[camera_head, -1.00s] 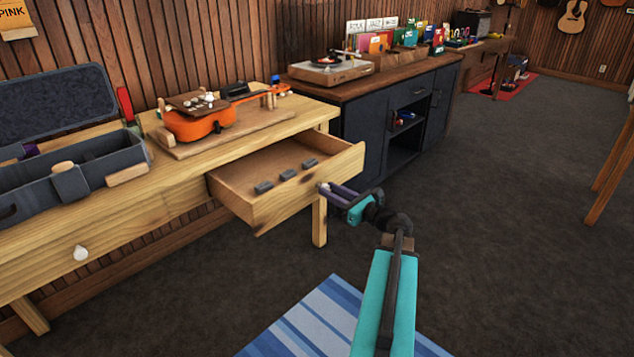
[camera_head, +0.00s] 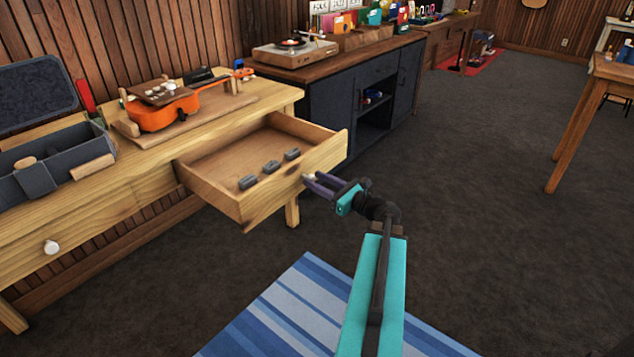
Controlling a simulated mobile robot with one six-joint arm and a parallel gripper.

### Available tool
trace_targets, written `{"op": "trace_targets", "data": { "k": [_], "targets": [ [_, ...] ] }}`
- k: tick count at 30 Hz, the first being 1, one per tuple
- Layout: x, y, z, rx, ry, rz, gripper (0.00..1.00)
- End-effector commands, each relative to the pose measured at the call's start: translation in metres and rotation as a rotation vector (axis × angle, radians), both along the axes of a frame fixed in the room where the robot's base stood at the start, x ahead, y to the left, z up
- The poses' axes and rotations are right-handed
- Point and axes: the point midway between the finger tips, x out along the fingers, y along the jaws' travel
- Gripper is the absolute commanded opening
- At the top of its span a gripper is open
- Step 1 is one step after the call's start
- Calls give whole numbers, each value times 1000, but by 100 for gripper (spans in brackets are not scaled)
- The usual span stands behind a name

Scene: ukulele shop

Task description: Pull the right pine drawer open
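The right pine drawer (camera_head: 262,205) stands well out of the pine workbench (camera_head: 95,210). Its inside shows, with several small dark grey blocks (camera_head: 271,167) lying in it near the front. Its pale round knob (camera_head: 308,178) is on the front panel. My gripper (camera_head: 311,181) is at the knob, with its purple-grey fingers reaching in from the right on either side of it. The fingers look closed on the knob, which they partly hide. The left drawer, with a white knob (camera_head: 51,247), is shut.
An orange ukulele (camera_head: 165,112) rests on a wooden board on the bench, beside an open grey case (camera_head: 60,160). A dark cabinet (camera_head: 345,105) with a turntable (camera_head: 295,50) stands behind. A blue striped rug (camera_head: 295,310) lies in front. Grey floor to the right is clear.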

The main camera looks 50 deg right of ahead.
Motion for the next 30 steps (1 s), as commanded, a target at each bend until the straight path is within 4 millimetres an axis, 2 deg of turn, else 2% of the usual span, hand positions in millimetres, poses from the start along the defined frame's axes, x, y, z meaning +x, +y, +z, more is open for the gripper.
{"op": "trace_targets", "data": {
  "k": [10,16,20,30],
  "targets": [
    [1,3,-1,-1,3,8,44],
    [-6,3,-1,-1,3,7,44],
    [-17,2,0,0,3,7,44],
    [-60,-1,0,0,3,6,44]
  ]
}}
